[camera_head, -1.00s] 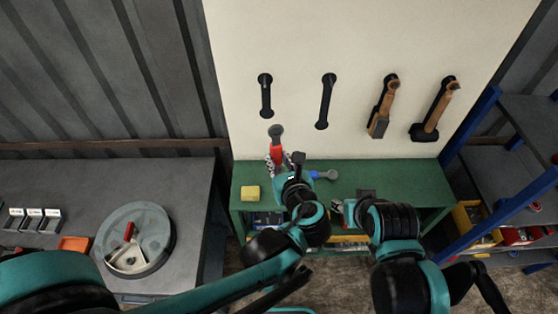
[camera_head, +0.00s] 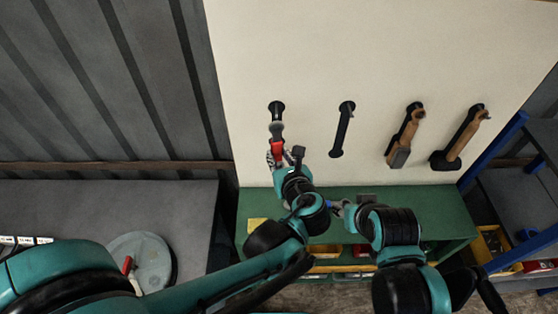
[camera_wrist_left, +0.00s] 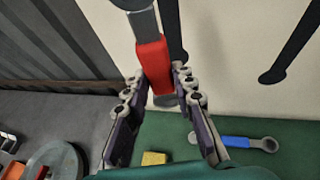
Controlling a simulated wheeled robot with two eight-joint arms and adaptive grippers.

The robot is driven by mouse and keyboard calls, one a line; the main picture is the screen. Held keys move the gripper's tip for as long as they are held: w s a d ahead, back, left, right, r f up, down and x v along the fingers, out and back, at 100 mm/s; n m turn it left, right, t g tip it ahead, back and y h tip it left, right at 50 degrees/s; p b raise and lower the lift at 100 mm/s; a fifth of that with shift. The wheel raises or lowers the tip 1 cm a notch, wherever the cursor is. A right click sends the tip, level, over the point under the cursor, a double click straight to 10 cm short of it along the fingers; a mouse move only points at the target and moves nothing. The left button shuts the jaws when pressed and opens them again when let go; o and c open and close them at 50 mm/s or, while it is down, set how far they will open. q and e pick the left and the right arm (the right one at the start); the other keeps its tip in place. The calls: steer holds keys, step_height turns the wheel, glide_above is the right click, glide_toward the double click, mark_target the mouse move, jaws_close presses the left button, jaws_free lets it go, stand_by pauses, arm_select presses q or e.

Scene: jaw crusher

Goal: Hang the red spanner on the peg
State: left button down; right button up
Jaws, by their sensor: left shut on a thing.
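The red spanner (camera_head: 278,149) is upright in my left gripper (camera_head: 281,158), its grey head pointing up. The gripper's fingers are shut on its red grip, which also shows in the left wrist view (camera_wrist_left: 153,66). The leftmost black peg (camera_head: 277,107) sticks out of the pale board. The spanner's head overlaps this peg's lower part in the head view; I cannot tell whether they touch.
The green bench (camera_head: 425,210) below bears a yellow block (camera_wrist_left: 154,158) and a blue spanner (camera_wrist_left: 235,141). A blue-framed shelf (camera_head: 495,150) stands at right, a grey table (camera_head: 110,205) at left.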

arm_select(q)
steer(key=w+f+b, duration=0.1)
steer(key=w+b, duration=0.1)
steer(key=w, duration=0.5)
steer(key=shift+w+f, duration=0.2)
steer(key=shift+f, duration=0.15)
stand_by(0.4)
stand_by(0.6)
steer(key=c, duration=1.2)
jaws_free()
